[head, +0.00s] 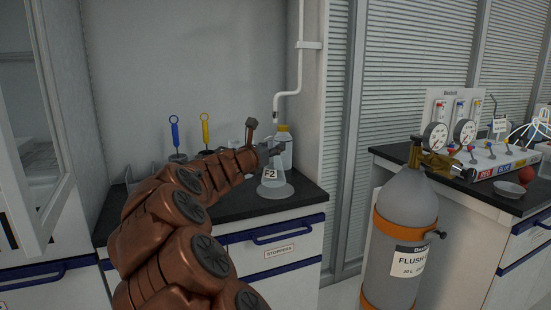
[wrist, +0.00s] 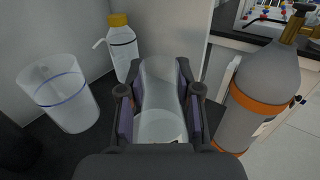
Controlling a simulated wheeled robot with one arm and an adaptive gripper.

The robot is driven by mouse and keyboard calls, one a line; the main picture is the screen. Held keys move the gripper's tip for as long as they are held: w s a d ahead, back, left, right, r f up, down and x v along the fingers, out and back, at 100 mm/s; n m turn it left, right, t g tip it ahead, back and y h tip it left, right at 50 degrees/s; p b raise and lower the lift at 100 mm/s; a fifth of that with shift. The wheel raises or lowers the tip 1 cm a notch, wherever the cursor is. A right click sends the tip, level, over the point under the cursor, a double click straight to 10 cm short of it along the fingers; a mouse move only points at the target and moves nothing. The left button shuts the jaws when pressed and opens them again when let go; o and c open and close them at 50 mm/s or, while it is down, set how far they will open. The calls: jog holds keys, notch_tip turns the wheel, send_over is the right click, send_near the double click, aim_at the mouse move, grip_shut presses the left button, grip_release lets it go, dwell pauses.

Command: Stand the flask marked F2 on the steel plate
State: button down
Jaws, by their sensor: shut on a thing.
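The flask marked F2 (head: 270,177) is a clear conical flask with a white label, upright over the right part of the dark bench top. My gripper (head: 269,152) is shut on its upper part. In the wrist view the flask (wrist: 160,115) sits between the two fingers of my gripper (wrist: 160,100), with pale contents low in it. A round grey plate (head: 284,194), seemingly the steel plate, shows around and under the flask's base. I cannot tell whether the base touches it.
A yellow-capped wash bottle (head: 284,148) stands just behind the flask; a clear beaker (wrist: 60,98) is to its left in the wrist view. Blue (head: 175,135) and yellow (head: 206,130) ring-topped tools stand further left. A grey gas cylinder (head: 402,225) stands at right, beyond the bench edge.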

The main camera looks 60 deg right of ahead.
jog(key=shift+w+d+f, duration=0.1)
jog(key=shift+w+d, duration=0.15)
jog(key=shift+d, duration=0.35)
jog(key=shift+w+d+f, duration=0.1)
jog(key=shift+w+d, duration=0.2)
jog(key=shift+d, duration=0.25)
jog(key=shift+w+d+f, duration=0.1)
jog(key=shift+w+d, duration=0.15)
jog(key=shift+d, duration=0.35)
jog(key=shift+f+b, duration=0.9)
jog(key=shift+f, duration=0.75)
jog(key=shift+f, duration=0.15)
jog(key=c, duration=0.8)
grip_release()
jog(key=shift+a+r, duration=0.2)
jog(key=shift+s+a+f+p, duration=0.15)
jog(key=shift+a+p, duration=0.35)
jog(key=shift+a, duration=2.4)
jog(key=shift+s+a+r+p, duration=0.15)
jog(key=shift+a+p, duration=0.35)
jog(key=shift+a, duration=2.35)
